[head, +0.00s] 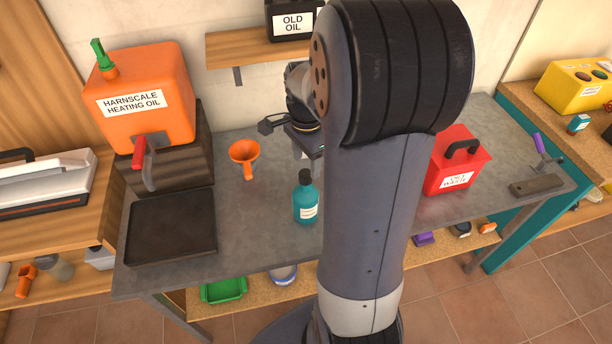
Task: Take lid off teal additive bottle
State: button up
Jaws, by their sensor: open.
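The teal additive bottle (306,205) stands upright on the grey workbench (262,225), near its front edge. Its dark lid (305,177) is on its neck, and a white label faces front right. My gripper (308,152) is behind and above the bottle, apart from it. The gripper is open and looks empty. My arm hides part of it, so its fingertips are hard to make out.
An orange funnel (245,155) lies left of the bottle. A dark tray (171,226) and an orange heating oil tank (145,95) are further left. A red oily waste box (457,162) stands right of my arm. A shelf (240,49) holds an old oil container (290,22).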

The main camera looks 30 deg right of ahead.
aim_at(304, 174)
jog(key=shift+a+f+p, duration=0.15)
jog(key=shift+f+p, duration=0.05)
jog(key=shift+f, duration=0.95)
jog(key=shift+a+f+p, duration=0.15)
jog(key=shift+f+p, duration=0.05)
jog(key=shift+f, duration=0.95)
jog(key=shift+c, duration=0.5)
jog(key=c, duration=0.9)
